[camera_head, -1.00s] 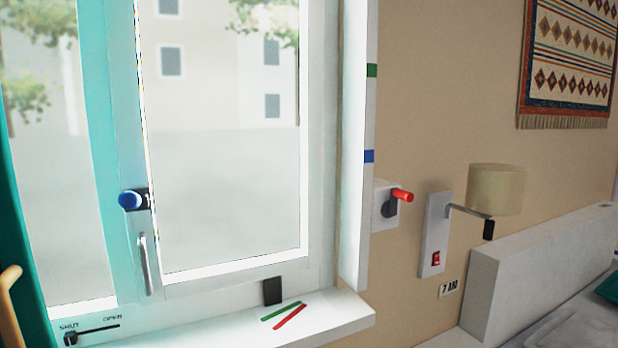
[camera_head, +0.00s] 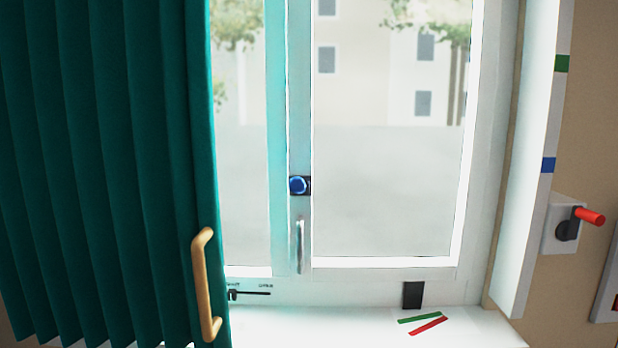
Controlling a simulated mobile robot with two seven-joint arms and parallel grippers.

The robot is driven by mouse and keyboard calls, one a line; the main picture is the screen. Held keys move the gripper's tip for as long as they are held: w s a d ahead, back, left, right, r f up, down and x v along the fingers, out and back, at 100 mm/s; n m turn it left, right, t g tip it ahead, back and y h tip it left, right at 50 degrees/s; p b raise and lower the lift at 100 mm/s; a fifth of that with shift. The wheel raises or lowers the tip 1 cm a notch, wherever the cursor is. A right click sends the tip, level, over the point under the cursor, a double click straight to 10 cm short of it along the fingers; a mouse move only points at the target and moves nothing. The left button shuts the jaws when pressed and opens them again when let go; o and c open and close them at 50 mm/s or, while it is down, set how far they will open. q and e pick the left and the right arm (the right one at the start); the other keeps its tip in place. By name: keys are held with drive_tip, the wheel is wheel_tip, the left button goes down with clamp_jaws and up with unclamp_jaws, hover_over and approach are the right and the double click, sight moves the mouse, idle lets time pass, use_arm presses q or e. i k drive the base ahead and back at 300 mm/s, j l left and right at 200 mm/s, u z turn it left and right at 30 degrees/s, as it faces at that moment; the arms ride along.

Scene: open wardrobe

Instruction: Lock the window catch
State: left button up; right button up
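The window catch (camera_head: 299,185) is a round blue knob on a dark plate. It sits on the pale teal upright between the two panes, near the middle of the head view. I cannot tell from here whether it is locked. A thin metal handle (camera_head: 299,246) stands upright just below it. The window frame (camera_head: 390,262) is white, and its right pane looks closed. Neither of my grippers shows in this view.
A green curtain (camera_head: 110,170) with a wooden handle (camera_head: 205,285) covers the left side. A slider (camera_head: 250,293) is on the lower frame. Green and red strips (camera_head: 428,327) lie on the sill (camera_head: 300,332). A red-tipped lever (camera_head: 588,216) is on the right wall.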

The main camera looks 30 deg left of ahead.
sight(296, 184)
drive_tip(key=l+u, duration=0.1)
drive_tip(key=u, duration=0.35)
drive_tip(key=k+l+u, duration=0.1)
drive_tip(key=u, duration=0.35)
